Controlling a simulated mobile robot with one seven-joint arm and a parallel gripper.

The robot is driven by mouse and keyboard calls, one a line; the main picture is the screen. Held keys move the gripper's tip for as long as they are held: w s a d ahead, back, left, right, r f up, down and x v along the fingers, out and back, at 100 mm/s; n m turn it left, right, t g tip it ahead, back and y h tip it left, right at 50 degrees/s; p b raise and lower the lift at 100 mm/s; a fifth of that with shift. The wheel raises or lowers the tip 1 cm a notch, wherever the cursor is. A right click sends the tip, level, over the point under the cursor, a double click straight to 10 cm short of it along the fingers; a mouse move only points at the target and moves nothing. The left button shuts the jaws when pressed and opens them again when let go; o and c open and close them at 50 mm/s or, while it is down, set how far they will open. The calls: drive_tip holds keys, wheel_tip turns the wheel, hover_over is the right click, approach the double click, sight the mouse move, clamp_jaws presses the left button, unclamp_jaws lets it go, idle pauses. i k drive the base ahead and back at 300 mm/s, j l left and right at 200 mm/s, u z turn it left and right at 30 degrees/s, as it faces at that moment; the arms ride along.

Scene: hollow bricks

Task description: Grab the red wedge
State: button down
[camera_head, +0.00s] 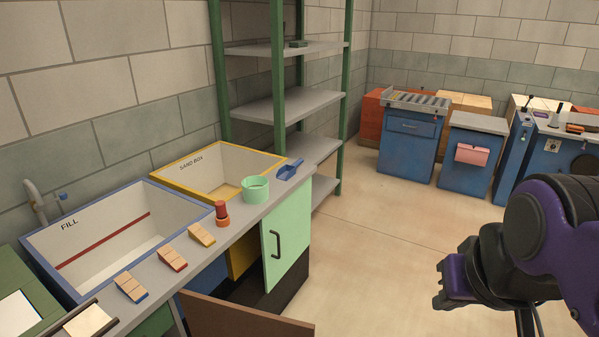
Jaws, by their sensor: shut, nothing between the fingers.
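The red wedge (173,260) looks like a small wooden block with red along its lower edge. It lies on the grey front ledge of the bench, in front of the basin marked FILL. A similar blue-edged wedge (131,288) lies nearer, to its lower left, and a yellow-edged wedge (202,235) lies to its upper right. The three are apart. My gripper (439,290) is in the air at the right, over the floor and far from the wedges. It is shut and empty.
On the ledge stand a red and orange piece (222,214), a green ring-shaped container (255,189) and a blue scoop (290,170). A green cabinet door (288,245) and a brown panel (240,318) stick out below. The floor between bench and arm is clear.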

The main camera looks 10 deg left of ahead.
sight(166, 253)
drive_tip(key=i+l+z, duration=0.65)
drive_tip(key=i+l+u, duration=0.2)
drive_tip(key=i, duration=0.3)
drive_tip(key=i+l+u, duration=0.2)
drive_tip(key=i, duration=0.3)
drive_tip(key=i+u, duration=0.2)
drive_tip(key=u, duration=0.2)
drive_tip(key=i+u, duration=0.15)
drive_tip(key=u, duration=0.25)
drive_tip(key=i+u, duration=0.2)
drive_tip(key=u, duration=0.2)
drive_tip(key=i+u, duration=0.15)
drive_tip(key=u, duration=0.3)
drive_tip(key=i+u, duration=0.1)
drive_tip(key=u, duration=0.3)
drive_tip(key=i+l+u, duration=0.1)
drive_tip(key=u, duration=0.35)
